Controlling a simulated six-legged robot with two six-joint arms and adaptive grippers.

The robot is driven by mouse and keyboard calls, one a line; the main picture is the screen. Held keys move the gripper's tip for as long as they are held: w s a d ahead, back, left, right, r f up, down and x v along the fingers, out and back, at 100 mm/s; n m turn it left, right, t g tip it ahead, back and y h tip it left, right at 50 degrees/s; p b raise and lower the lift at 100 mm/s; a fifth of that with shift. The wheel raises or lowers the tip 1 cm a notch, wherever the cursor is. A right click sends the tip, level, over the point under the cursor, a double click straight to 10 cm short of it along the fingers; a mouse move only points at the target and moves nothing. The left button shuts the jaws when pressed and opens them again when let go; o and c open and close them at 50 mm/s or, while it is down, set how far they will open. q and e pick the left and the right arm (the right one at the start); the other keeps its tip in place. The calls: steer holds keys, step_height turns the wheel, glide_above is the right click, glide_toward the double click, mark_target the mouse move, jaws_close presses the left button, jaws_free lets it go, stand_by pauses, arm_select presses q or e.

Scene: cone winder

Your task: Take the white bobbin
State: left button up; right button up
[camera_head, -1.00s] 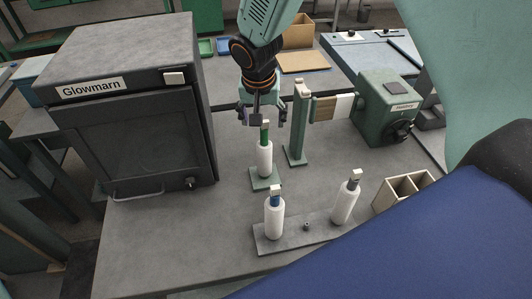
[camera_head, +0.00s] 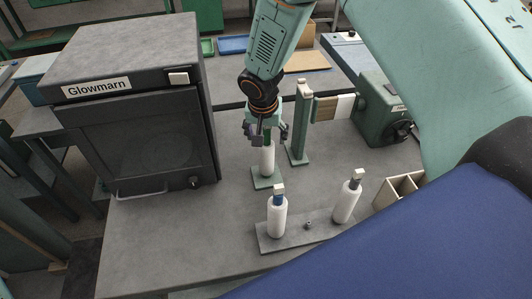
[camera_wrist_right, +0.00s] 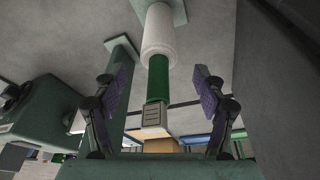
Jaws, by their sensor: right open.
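A white bobbin (camera_head: 267,160) with a green upper tube stands upright on a small green base plate (camera_head: 266,183). In the right wrist view the same bobbin (camera_wrist_right: 158,35) shows its white winding, green tube and pale square tip. My right gripper (camera_head: 267,137) comes down over its top from behind. Its open fingers stand on either side of the tube, with gaps on both sides in the right wrist view. Two other white bobbins, one with a blue neck (camera_head: 277,218) and one with a dark grey neck (camera_head: 347,202), stand on a grey plate (camera_head: 301,234). My left gripper is not visible.
A green post (camera_head: 301,125) stands close right of the gripper, near a green machine (camera_head: 382,110). The dark Glowmarn cabinet (camera_head: 150,110) is at left. A divided box (camera_head: 397,190) is at right. The front left of the table is bare.

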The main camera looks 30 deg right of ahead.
steer(key=shift+d, duration=0.15)
steer(key=shift+f, duration=0.1)
steer(key=shift+c, duration=0.8)
steer(key=c, duration=0.9)
steer(key=shift+c, duration=0.2)
